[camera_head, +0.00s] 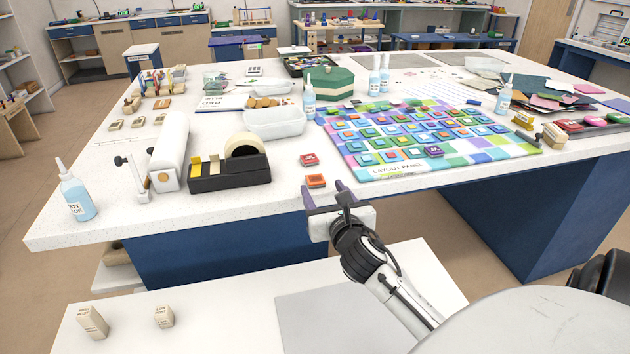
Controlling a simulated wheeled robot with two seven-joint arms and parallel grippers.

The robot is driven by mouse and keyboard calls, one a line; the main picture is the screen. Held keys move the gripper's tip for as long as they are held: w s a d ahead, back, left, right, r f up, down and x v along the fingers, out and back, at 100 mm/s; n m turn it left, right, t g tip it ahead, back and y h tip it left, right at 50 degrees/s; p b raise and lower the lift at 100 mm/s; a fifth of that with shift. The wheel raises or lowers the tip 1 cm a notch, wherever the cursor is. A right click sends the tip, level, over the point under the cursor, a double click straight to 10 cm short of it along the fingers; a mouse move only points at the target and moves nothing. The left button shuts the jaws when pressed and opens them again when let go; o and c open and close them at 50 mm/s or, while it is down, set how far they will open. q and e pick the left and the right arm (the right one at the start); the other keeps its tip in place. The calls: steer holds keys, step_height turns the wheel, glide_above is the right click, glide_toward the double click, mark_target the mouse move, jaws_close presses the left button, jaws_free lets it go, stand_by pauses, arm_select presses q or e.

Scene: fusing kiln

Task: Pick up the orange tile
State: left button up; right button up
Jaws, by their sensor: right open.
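An orange tile (316,181) lies flat near the front edge of the white worktable. A red tile (309,160) lies just behind it. My right gripper (323,190) is open and empty at the table's front edge. In the picture its two fingers are just below the orange tile, one toward each side of it. I cannot tell the exact height of the fingers above the table. The orange tile is mostly uncovered. My left gripper is not in view.
A layout panel (465,170) with rows of coloured tiles lies to the right. A black tape dispenser (230,180) stands to the left, with a clear tray (274,123) behind. A blue-liquid bottle (76,195) stands at the left corner. Bare table surrounds the orange tile.

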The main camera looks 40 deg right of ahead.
mark_target(316, 179)
steer(key=x, duration=0.4)
steer(key=shift+w, duration=0.2)
steer(key=c, duration=1.2)
